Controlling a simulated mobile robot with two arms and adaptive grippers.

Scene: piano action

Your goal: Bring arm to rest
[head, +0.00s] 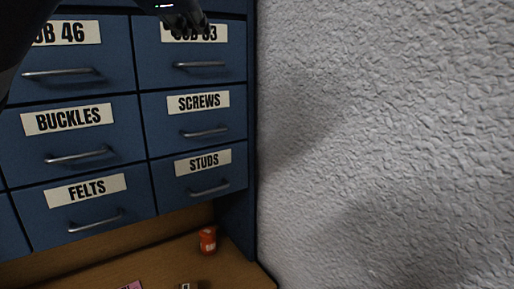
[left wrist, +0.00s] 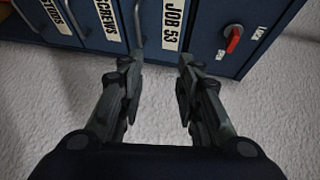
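My left arm comes in at the top left of the head view. Its gripper (head: 187,22) is at the top edge, in front of the upper right drawer and partly covering that drawer's label. In the left wrist view the two fingers of the left gripper (left wrist: 157,67) are spread apart with nothing between them. The JOB 53 drawer label (left wrist: 174,24) shows beyond them. My right gripper is in neither view.
A blue drawer cabinet (head: 143,105) with labelled, closed drawers fills the left. A rough white wall (head: 390,130) stands right of it. A red container (head: 208,240) sits on the wooden surface (head: 165,262) below. A red switch (left wrist: 234,40) shows on the cabinet.

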